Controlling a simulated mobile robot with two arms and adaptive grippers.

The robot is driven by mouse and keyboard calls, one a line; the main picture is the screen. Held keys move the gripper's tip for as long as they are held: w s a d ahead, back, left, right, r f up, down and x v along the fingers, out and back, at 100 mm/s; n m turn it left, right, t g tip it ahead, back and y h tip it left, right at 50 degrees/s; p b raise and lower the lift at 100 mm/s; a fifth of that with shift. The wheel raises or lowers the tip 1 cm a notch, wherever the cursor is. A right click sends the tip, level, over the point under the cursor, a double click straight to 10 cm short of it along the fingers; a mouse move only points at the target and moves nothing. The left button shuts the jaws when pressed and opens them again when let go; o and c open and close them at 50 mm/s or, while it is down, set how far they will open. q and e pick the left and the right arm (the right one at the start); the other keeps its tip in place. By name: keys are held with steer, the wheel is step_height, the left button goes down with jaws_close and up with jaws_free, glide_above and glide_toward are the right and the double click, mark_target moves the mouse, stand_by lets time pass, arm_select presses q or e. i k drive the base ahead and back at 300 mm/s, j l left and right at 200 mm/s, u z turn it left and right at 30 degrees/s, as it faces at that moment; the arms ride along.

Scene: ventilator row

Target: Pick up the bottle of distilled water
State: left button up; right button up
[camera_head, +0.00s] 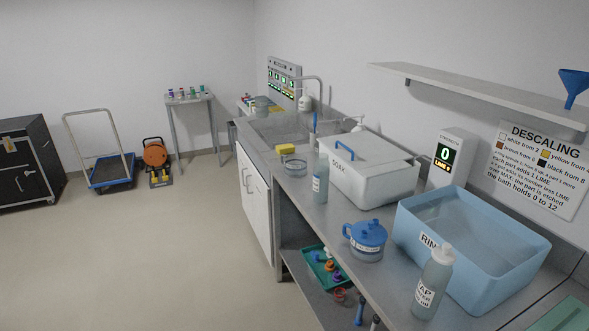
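A clear bottle with a label (320,182) stands upright on the steel counter, in front of the white SOAK box; its label is too small to read. A second bottle (433,284), with a white cap and a label that seems to read TAP WATER, stands upright near the counter's front edge, before the blue RINSE tub. I cannot tell for sure which bottle holds distilled water. Neither of my grippers shows in the head view.
The counter also bears a SOAK box (368,178), a RINSE tub (480,270), a blue-lidded jug (367,241) and a glass dish (293,166). A green tray (318,262) sits on the shelf below. A wall shelf (470,92) overhangs the counter. Floor (130,250) at left is clear.

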mark_target(321, 164)
steer(key=i+j, duration=0.15)
steer(key=j, duration=0.2)
steer(key=i+j, duration=0.2)
steer(key=j, duration=0.15)
steer(key=i+j, duration=0.15)
steer(key=j, duration=0.15)
